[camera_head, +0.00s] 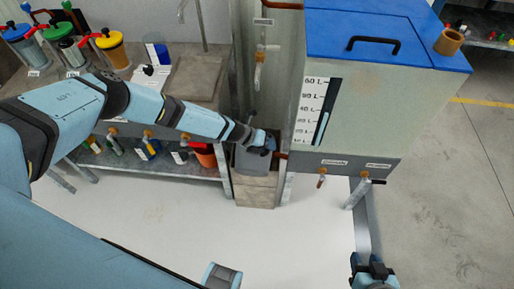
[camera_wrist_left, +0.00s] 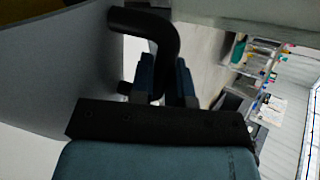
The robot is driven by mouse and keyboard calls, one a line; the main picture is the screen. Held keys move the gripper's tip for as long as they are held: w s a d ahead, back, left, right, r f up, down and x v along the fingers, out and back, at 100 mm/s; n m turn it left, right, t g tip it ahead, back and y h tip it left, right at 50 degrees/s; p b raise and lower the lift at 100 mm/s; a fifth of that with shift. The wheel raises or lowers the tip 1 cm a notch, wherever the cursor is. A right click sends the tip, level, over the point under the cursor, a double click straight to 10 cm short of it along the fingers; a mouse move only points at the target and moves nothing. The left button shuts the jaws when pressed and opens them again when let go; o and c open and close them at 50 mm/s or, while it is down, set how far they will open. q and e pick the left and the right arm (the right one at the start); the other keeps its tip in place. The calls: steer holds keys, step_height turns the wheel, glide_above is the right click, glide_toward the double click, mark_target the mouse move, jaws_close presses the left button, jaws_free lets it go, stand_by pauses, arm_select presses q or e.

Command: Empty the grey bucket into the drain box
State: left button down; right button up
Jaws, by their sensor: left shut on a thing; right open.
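The grey bucket (camera_head: 252,160) is in the gap between the workbench and the large tank, above a beige block (camera_head: 256,194). My left gripper (camera_head: 264,143) is at its upper right edge. In the left wrist view, the fingers (camera_wrist_left: 167,85) are shut on the black bent handle (camera_wrist_left: 150,22) of the bucket, whose grey wall (camera_wrist_left: 60,75) fills the left side. The bucket's contents are hidden. My right gripper (camera_head: 372,272) is open and empty at the bottom right. I cannot tell for sure which thing is the drain box.
The tank (camera_head: 350,120) with a blue lid (camera_head: 375,38) and level scale stands right of the bucket, with taps (camera_head: 321,180) beneath. The white floor (camera_head: 190,225) in front is clear.

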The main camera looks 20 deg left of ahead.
arm_select(q)
steer(key=shift+w+a+r, duration=0.15)
steer(key=shift+w+r, duration=0.25)
steer(key=shift+w, duration=0.35)
stand_by(0.6)
